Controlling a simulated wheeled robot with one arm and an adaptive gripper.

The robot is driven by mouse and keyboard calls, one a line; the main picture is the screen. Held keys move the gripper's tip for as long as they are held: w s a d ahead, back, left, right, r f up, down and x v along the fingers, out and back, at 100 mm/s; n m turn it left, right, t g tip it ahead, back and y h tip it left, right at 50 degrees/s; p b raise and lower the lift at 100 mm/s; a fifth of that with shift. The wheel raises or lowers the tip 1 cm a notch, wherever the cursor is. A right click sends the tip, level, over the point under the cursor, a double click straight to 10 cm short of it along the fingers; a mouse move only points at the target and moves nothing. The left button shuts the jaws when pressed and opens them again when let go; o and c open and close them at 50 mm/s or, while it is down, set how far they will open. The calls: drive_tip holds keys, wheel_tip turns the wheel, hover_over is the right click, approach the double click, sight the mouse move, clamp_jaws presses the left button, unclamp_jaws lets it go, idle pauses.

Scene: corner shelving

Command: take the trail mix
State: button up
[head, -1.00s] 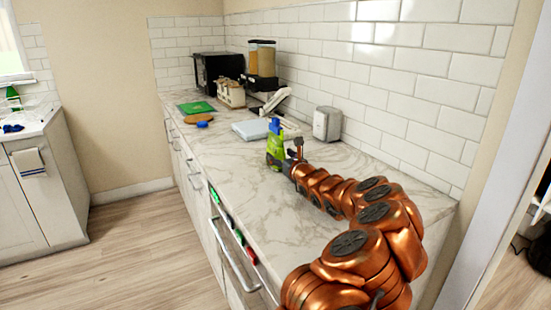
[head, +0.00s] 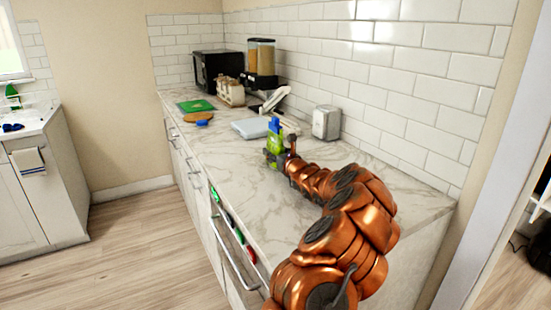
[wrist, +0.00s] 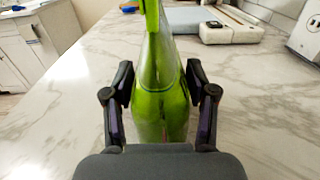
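I see nothing that I can identify as trail mix. My gripper (wrist: 160,85) has a finger on each side of a green, glossy bottle (wrist: 162,105), which fills the middle of the wrist view. The fingertips are very close to its sides; I cannot tell if they press on it. In the head view the bottle (head: 274,148) looks upright on the counter, with a blue top, and my gripper (head: 284,160) is at its near right side.
The marble counter (head: 240,180) has bare room left of the bottle. A grey-white box (head: 326,122) stands by the tiled wall. Farther back are a pale flat object (head: 250,128), a green board (head: 196,106), two food dispensers (head: 261,58) and a black microwave (head: 217,68).

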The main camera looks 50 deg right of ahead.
clamp_jaws()
drive_tip(key=shift+r, duration=0.15)
